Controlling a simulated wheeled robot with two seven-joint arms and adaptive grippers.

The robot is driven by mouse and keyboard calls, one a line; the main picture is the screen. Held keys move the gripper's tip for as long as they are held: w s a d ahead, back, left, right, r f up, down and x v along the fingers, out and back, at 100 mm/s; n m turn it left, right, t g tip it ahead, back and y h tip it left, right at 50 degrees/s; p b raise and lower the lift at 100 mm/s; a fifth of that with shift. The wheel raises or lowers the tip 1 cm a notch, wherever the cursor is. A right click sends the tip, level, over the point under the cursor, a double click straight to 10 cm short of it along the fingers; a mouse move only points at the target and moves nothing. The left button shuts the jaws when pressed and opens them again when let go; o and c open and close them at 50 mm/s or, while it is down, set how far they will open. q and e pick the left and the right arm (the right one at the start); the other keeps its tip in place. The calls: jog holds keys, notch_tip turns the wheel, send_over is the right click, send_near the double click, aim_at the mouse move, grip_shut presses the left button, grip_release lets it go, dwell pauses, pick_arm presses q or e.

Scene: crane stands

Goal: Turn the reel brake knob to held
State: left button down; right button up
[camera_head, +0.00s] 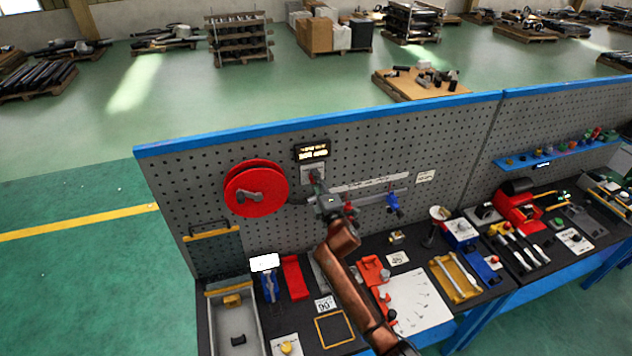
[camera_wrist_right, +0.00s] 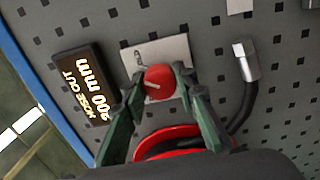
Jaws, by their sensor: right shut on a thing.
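The red reel brake knob (camera_wrist_right: 160,83) sits on a pale plate (camera_wrist_right: 178,50) on the pegboard. A pale pointer line on its face points to the left in the wrist view, and a small mark shows at the plate's upper left. My right gripper (camera_wrist_right: 160,88) has its green fingers on both sides of the knob, closed on it. In the head view the right gripper (camera_head: 318,184) is at the plate (camera_head: 311,172) and hides most of the knob. The red hose reel (camera_head: 256,189) hangs left of it. My left gripper is not in view.
A lit display (camera_head: 312,151) is just above the plate; in the wrist view this display (camera_wrist_right: 85,95) reads hose out in mm. A grey fitting with a black hose (camera_wrist_right: 245,62) is close to the gripper. The bench below holds tools, a grey tray (camera_head: 236,320) and cards.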

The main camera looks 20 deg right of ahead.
jog(key=shift+m, duration=0.9)
jog(key=o, duration=1.2)
jog(key=shift+c, duration=0.2)
jog(key=shift+s, duration=0.1)
jog(key=s, duration=1.1)
jog(key=shift+s+d+f, duration=0.2)
jog(key=shift+s, duration=0.2)
